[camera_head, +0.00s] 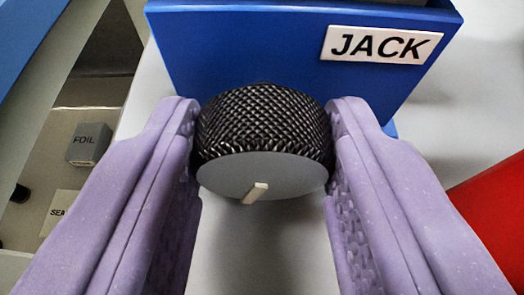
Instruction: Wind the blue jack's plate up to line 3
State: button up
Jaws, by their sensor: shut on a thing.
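The blue jack (240,45) stands ahead of me, with a white label reading JACK (382,45) on its front face. A black knurled knob (264,118) with a grey end face sticks out from that front. A short pale pointer mark (255,193) on the end face lies below its middle, slanting down to the left. My gripper (263,140) has two lilac fingers shut on the knob, one at each side. The jack's plate and any numbered lines are not in view.
At the left is a tray-like recess (106,93) holding a grey block marked FOIL (89,144) and a pale block with a partly hidden label (60,212). A red object (495,210) stands at the right edge. The pale surface below the knob is clear.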

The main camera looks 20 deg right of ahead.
jog(key=shift+d+m+t+y+b, duration=0.1)
jog(key=shift+m+t+y+b, duration=0.2)
jog(key=shift+m+y+b, duration=0.65)
jog(key=shift+m, duration=0.25)
jog(key=o, duration=1.1)
jog(key=shift+c, duration=0.2)
jog(key=p+v, duration=0.2)
jog(key=v, duration=0.6)
jog(key=shift+f, duration=0.1)
